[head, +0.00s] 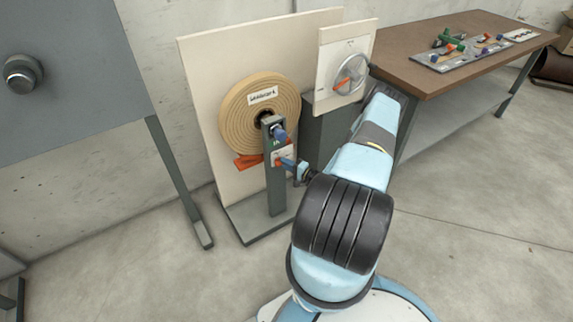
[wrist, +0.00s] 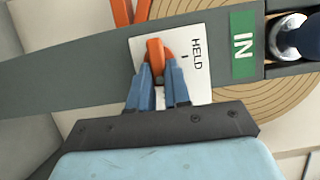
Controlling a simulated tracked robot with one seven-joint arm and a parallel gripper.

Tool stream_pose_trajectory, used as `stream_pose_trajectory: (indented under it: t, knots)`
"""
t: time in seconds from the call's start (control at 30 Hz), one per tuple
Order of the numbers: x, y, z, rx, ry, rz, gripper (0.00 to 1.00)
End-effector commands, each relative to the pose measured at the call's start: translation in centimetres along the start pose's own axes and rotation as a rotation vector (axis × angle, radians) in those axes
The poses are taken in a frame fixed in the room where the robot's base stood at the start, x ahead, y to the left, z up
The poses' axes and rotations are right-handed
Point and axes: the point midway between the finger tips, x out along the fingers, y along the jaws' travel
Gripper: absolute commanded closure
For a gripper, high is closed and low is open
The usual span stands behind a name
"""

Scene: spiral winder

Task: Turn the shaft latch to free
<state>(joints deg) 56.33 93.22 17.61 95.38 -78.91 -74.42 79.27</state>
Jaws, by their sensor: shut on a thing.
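The shaft latch (wrist: 155,50) is an orange lever on a white plate (wrist: 199,84) that reads "HELD". The plate is fixed to a grey post (head: 276,192) in front of a tan wound roll (head: 239,125). In the wrist view my gripper (wrist: 160,72) has its blue fingers on both sides of the orange lever, shut on it. The lever's lower part is hidden between the fingers. In the head view my gripper (head: 287,163) is at the small plate on the post, and the latch is partly hidden there.
A green "IN" label (wrist: 243,44) and a dark blue knob (head: 279,134) are on the post above the latch. A dial panel (head: 328,62) stands to the right. A brown workbench (head: 420,78) with parts is farther right. A grey cabinet (head: 75,60) is at left.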

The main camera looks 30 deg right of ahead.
Motion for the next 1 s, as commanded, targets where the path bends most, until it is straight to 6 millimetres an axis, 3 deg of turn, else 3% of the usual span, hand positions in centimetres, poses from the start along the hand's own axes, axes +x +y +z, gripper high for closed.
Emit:
stream_pose_trajectory:
  t: [0.2, 0.23, 0.5, 1.0]
  knots:
    - [0.6, -0.2, -0.2, -0.003, 0.003, -0.004, 1.00]
    - [0.6, -0.2, -0.2, -0.003, 0.003, -0.004, 0.82]
    - [0.6, -0.3, -0.2, -0.004, 0.001, -0.006, 0.57]
    - [-0.7, -0.1, -0.1, -0.002, 0.000, 0.000, 0.57]
